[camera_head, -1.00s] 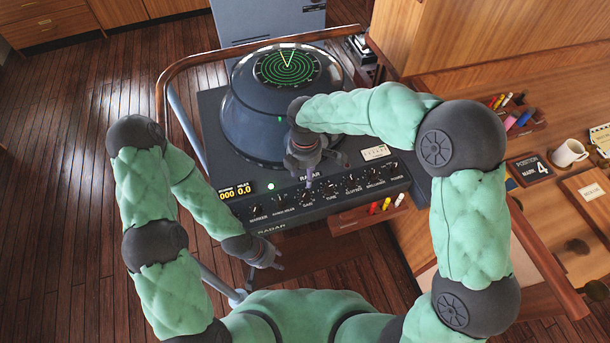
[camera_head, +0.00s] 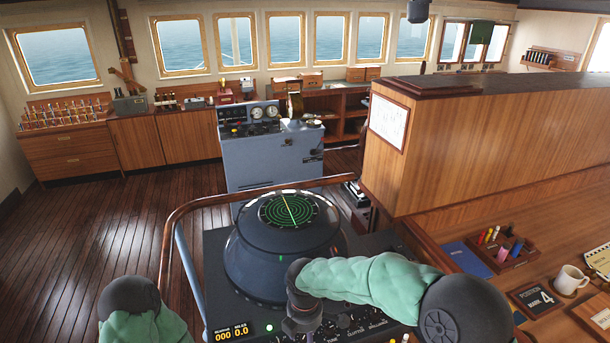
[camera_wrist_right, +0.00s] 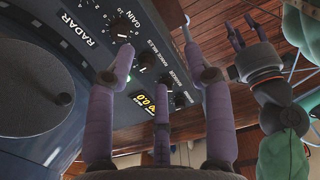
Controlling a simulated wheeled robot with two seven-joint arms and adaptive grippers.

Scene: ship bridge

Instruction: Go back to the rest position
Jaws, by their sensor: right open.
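My right gripper (camera_wrist_right: 160,60) is open and empty. Its purple fingers are spread in front of the radar console's (camera_wrist_right: 75,25) knob panel. One fingertip is close to the GAIN knob (camera_wrist_right: 122,28); I cannot tell whether they touch. In the head view my right arm reaches over the console's front, and its fingers are mostly hidden at the bottom edge. My left gripper (camera_wrist_right: 238,45) shows only in the right wrist view, with its fingers apart and empty, beyond the panel's far end.
The radar dome with its green screen (camera_head: 289,209) stands beside my right forearm. A wooden rail (camera_head: 170,225) runs around the console. On the right, a desk (camera_head: 500,310) holds a white mug (camera_head: 570,279) and a pen tray (camera_head: 503,248). Open plank floor (camera_head: 80,240) lies left.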

